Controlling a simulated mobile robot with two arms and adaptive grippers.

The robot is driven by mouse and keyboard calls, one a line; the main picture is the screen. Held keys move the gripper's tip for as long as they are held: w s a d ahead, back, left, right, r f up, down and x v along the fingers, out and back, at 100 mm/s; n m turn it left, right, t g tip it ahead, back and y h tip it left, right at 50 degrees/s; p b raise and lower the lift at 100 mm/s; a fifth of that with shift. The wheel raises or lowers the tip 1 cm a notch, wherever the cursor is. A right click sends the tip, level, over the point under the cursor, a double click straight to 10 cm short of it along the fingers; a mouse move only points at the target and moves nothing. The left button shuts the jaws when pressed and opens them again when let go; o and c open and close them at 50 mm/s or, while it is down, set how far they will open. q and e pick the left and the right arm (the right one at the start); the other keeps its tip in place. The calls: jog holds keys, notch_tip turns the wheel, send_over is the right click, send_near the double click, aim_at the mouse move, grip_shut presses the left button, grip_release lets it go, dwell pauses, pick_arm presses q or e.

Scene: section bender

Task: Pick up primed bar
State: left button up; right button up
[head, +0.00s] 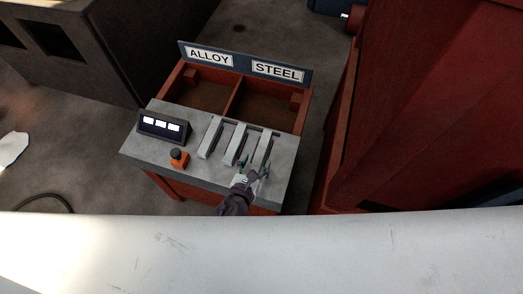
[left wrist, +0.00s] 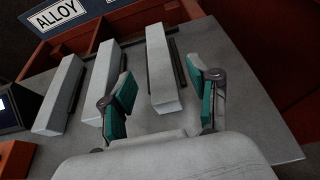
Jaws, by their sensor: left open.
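Three pale grey bars lie side by side on the grey bench top: a left bar (head: 211,138), a middle bar (head: 236,144) and a right bar (head: 263,148). They look alike, and I cannot tell which one is primed. My left gripper (head: 254,175) is open at the near end of the right bar. In the left wrist view, the right bar (left wrist: 162,72) extends forward between the green pads of my left gripper (left wrist: 160,88), with gaps on both sides. The middle bar (left wrist: 98,78) and left bar (left wrist: 60,95) lie left of the fingers. My right gripper is out of view.
Behind the bars are two open red bins, labelled ALLOY (head: 209,56) and STEEL (head: 277,71). A dark box with three lit windows (head: 163,126) and an orange button box (head: 179,159) stand on the bench's left. A large red machine (head: 430,110) rises at right.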

aim_at(259, 156)
pick_arm(q)
jog(key=x, duration=0.3)
jog(key=shift+f, duration=0.2)
jog(key=shift+c, duration=0.3)
jog(key=shift+r, duration=0.1)
grip_shut()
